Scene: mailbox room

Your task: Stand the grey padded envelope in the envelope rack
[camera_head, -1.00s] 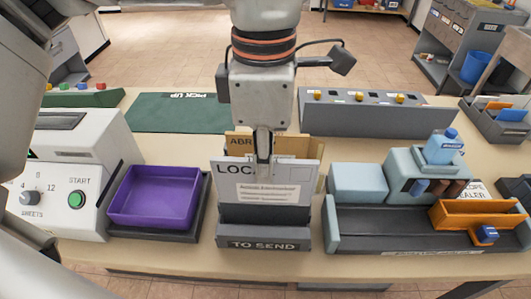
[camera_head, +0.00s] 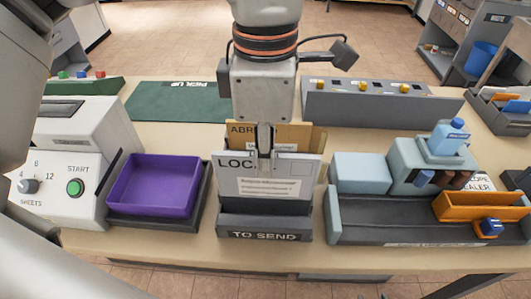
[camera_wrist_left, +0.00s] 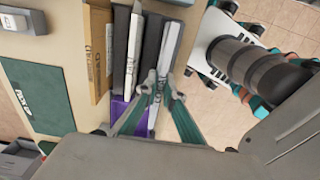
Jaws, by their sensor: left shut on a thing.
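The grey padded envelope (camera_head: 235,181), a pale grey sheet with a white address label and letters "LOC", stands upright at the front of the envelope rack (camera_head: 238,236) marked "TO SEND". My left gripper (camera_head: 264,152) comes down from above and is shut on its top edge. In the left wrist view, the fingers (camera_wrist_left: 160,90) close around the envelope (camera_wrist_left: 170,55), beside a dark divider (camera_wrist_left: 150,45). I cannot tell whether its lower edge rests on the rack floor. My right gripper does not show.
A brown envelope (camera_head: 305,137) stands behind in the rack. A purple tray (camera_head: 155,186) and a white machine (camera_head: 75,150) are at the left. A grey-blue sealer (camera_head: 405,170) and an orange tray (camera_head: 470,207) are at the right. A green mat (camera_head: 175,112) lies behind.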

